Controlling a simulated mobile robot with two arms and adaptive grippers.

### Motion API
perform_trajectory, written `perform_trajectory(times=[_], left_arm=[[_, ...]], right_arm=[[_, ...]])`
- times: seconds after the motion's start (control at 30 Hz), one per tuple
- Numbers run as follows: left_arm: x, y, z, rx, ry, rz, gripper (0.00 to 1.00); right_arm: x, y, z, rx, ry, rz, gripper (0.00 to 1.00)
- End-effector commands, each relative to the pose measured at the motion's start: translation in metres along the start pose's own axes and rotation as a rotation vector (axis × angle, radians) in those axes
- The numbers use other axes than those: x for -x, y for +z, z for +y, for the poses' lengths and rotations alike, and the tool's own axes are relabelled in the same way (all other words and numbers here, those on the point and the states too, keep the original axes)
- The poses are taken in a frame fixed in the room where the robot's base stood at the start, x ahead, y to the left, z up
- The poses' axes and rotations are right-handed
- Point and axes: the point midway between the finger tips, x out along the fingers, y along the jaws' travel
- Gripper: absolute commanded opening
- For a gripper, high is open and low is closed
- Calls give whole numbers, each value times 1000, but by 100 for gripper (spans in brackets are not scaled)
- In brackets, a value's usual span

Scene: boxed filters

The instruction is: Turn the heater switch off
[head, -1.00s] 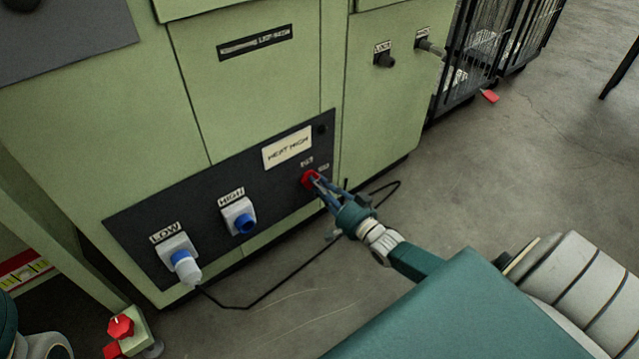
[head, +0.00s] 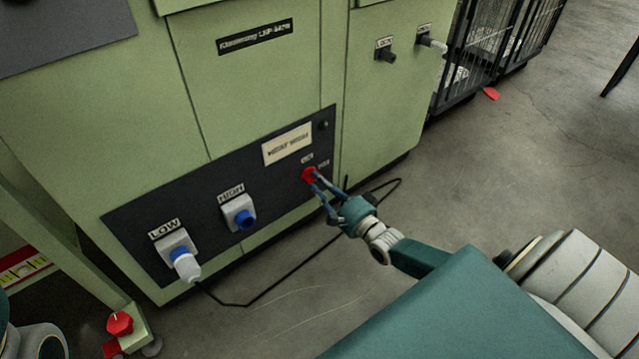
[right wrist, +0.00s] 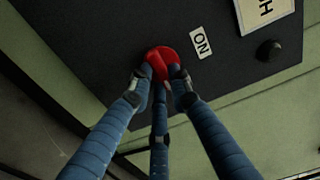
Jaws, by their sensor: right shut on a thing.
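The heater switch is a red knob (head: 308,175) on the dark panel (head: 280,190) of the green machine, below a pale label plate. My right gripper (head: 318,184) reaches it from the lower right and its fingers are shut on the knob. In the right wrist view the red knob (right wrist: 161,62) sits between the blue fingertips (right wrist: 160,80), with an "ON" label (right wrist: 200,42) beside it. The fingers hide part of the knob. Of my left arm, only a part shows at the lower left edge of the head view; its gripper is out of view.
On the same panel are a "LOW" socket (head: 176,247) with a white-and-blue plug in it and a blue "HIGH" socket (head: 240,213). A black cable (head: 270,290) lies on the floor below. Another red knob (head: 120,323) is at the lower left. Wire cages (head: 480,60) stand at the back right.

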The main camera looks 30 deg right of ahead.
Motion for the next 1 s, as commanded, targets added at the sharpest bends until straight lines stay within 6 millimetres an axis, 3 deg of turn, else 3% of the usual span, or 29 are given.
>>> perform_trajectory(times=[0.47,0.5,0.6,0.87,1.0], left_arm=[[-1,-1,-1,-1,-4,6,40],[-1,-1,-1,-1,-4,6,40],[-1,-1,-1,-1,-4,7,40],[0,-1,0,-3,6,6,40],[0,0,0,-2,5,5,40]], right_arm=[[0,-1,1,-16,2,2,0],[0,-1,1,-16,2,2,22],[0,-1,1,-15,2,2,38],[1,0,0,-14,1,1,38],[10,0,2,-13,4,0,38]])
